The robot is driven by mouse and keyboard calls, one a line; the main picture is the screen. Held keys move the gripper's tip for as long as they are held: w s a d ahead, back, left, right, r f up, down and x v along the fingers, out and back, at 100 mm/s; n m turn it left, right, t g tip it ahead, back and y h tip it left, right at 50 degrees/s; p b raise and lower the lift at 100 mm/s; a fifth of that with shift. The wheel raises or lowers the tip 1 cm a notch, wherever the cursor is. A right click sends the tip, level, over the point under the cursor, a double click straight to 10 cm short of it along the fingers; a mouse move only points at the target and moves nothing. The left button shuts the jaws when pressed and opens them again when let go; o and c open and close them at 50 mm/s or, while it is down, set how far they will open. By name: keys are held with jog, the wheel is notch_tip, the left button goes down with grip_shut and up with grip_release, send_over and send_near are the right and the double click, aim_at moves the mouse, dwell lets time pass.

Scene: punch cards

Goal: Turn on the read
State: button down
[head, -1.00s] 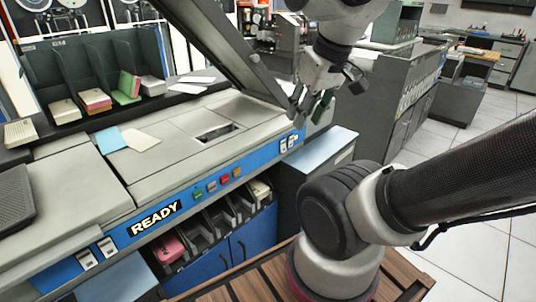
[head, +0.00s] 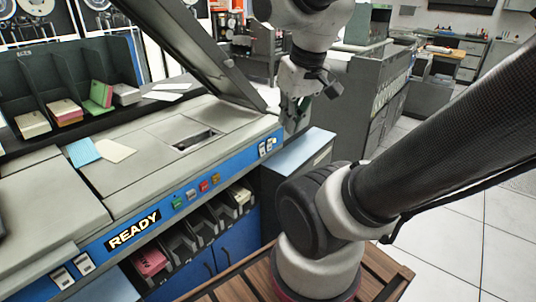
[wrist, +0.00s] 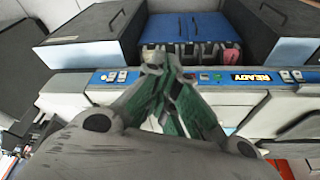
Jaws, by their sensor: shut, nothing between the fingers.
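The grey machine (head: 150,150) has a blue front strip with a black and white READY label (head: 133,229), which also shows in the wrist view (wrist: 252,77). A pair of white rocker switches (head: 267,147) is at the strip's right end, and shows left of the fingertips in the wrist view (wrist: 113,76). My gripper (head: 294,122) is shut and empty, near the machine's right end beside that pair. In the wrist view its fingertips (wrist: 165,62) overlap the strip; contact cannot be told.
Another switch pair (head: 73,271) is at the strip's left end. A raised dark lid (head: 200,50) slants above the machine. A low blue-topped cabinet (head: 300,150) stands right of it. Card trays (head: 190,228) lie below the strip. Open floor is at right.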

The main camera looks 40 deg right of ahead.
aim_at(262, 149)
jog(key=w+d+f+m+y, duration=0.25)
jog(key=d+f+m, duration=0.25)
jog(key=f+m, duration=0.3)
jog(key=w+d+f+m+y, duration=0.2)
jog(key=w+d+f+m, duration=0.15)
jog(key=f+m, duration=0.45)
jog(key=w+d+f+m+t+h, duration=0.1)
jog(key=w+d+m, duration=0.3)
jog(key=m, duration=0.4)
jog(key=w+d+f+m+t+h, duration=0.1)
jog(key=w+d+f+m+t, duration=0.1)
jog(key=w+m, duration=0.4)
jog(key=d+f+m, duration=0.1)
jog(key=d, duration=0.1)
jog(key=shift+d+m+t, duration=0.3)
jog(key=shift+m+t, duration=0.1)
jog(key=shift+f, duration=0.1)
jog(key=w+r+x, duration=0.1)
jog(key=w+x, duration=0.1)
jog(key=x, duration=1.1)
jog(key=shift+a+r, duration=0.2)
jog(key=shift+r, duration=0.2)
